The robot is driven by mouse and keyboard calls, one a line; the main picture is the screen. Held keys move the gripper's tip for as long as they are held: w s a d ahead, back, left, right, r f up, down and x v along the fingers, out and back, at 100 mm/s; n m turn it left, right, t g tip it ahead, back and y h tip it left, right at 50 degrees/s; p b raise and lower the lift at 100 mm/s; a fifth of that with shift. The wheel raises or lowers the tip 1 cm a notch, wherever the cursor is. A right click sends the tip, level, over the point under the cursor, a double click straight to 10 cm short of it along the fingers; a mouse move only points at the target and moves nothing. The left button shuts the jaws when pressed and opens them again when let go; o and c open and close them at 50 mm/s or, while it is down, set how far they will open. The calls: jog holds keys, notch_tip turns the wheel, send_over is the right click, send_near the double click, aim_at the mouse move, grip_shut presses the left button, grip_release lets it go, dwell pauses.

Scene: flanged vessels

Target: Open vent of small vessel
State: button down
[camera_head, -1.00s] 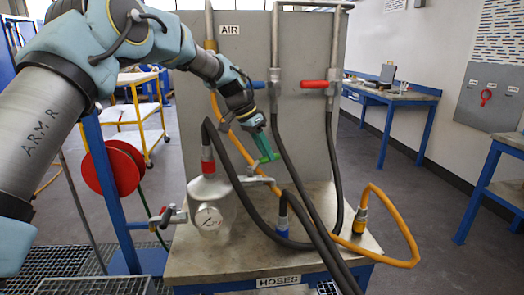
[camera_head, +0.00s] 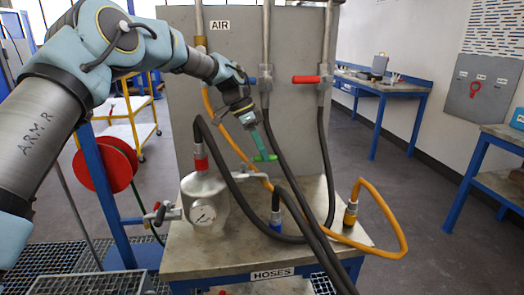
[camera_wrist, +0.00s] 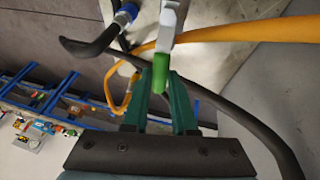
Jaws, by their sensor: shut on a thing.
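The small vessel (camera_head: 205,196) is a grey metal tank with a round gauge (camera_head: 203,214) on its front, standing on the bench's left part. A metal side fitting (camera_head: 250,176) reaches right from it. A bright green handle (camera_head: 264,157) shows just above this fitting. In the wrist view, the green handle (camera_wrist: 160,72) is the end of a pale grey lever, between my dark green fingers. My gripper (camera_head: 271,150) points down and is shut on this handle; it also shows in the wrist view (camera_wrist: 161,88). The vent opening itself cannot be made out.
Black hoses (camera_head: 290,185) hang in front of the grey AIR panel (camera_head: 182,105), close to my gripper. A yellow hose (camera_head: 388,200) loops over the bench's right edge.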

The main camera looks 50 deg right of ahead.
jog(key=c, duration=0.7)
grip_release()
jog(key=b+v, duration=0.2)
jog(key=v, duration=0.8)
jog(key=shift+w+r, duration=0.1)
jog(key=shift+r, duration=0.3)
